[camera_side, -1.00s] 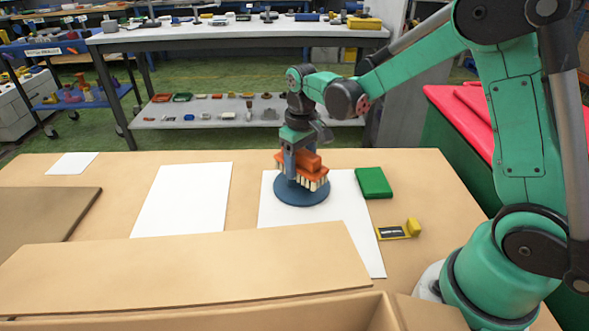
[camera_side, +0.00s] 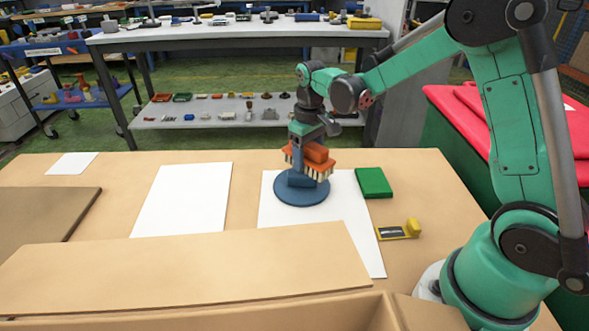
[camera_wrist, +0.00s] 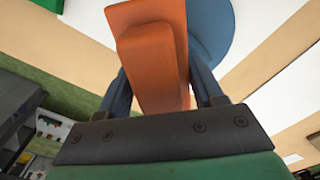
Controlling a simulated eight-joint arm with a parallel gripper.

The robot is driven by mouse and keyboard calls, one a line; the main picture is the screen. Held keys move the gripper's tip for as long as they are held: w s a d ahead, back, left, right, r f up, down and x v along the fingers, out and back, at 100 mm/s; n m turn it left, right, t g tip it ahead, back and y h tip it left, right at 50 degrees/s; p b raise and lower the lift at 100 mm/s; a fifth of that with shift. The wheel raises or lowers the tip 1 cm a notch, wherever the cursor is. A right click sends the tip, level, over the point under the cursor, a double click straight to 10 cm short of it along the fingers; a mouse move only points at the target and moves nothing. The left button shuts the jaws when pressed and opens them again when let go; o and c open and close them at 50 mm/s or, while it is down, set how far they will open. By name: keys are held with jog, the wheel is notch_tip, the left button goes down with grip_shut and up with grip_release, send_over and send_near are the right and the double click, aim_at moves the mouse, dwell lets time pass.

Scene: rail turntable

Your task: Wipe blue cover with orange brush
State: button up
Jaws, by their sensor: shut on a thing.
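The blue cover (camera_side: 302,193) is a round disc with a raised middle, lying on a white sheet (camera_side: 345,228) on the table. My gripper (camera_side: 305,152) is shut on the orange brush (camera_side: 318,153) and holds it over the cover, with the pale bristles pointing down. In the side view the bristle ends appear a little above the disc; whether they touch its raised middle cannot be told. In the wrist view the orange brush (camera_wrist: 152,55) sits between my two fingers, with part of the blue cover (camera_wrist: 211,30) beyond it.
A green block (camera_side: 373,183) lies right of the cover, and a yellow-handled tool (camera_side: 400,231) lies nearer the front. Another white sheet (camera_side: 183,200) lies to the left. A tan board (camera_side: 190,270) and an open box edge occupy the front.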

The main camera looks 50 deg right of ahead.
jog(key=shift+s+a+r, duration=0.1)
jog(key=shift+s+a, duration=0.1)
jog(key=shift+a, duration=0.6)
jog(key=shift+s+a+f, duration=0.1)
jog(key=shift+s+a, duration=0.05)
jog(key=shift+a, duration=0.7)
jog(key=shift+s+a+r, duration=0.1)
jog(key=shift+s+a, duration=0.1)
jog(key=shift+a, duration=0.6)
dwell(2.5)
jog(key=shift+r, duration=0.1)
notch_tip(320, 180, up, 8)
dwell(0.7)
notch_tip(320, 180, up, 5)
send_over(295, 191)
jog(key=s+a, duration=0.2)
jog(key=shift+w+a, duration=0.2)
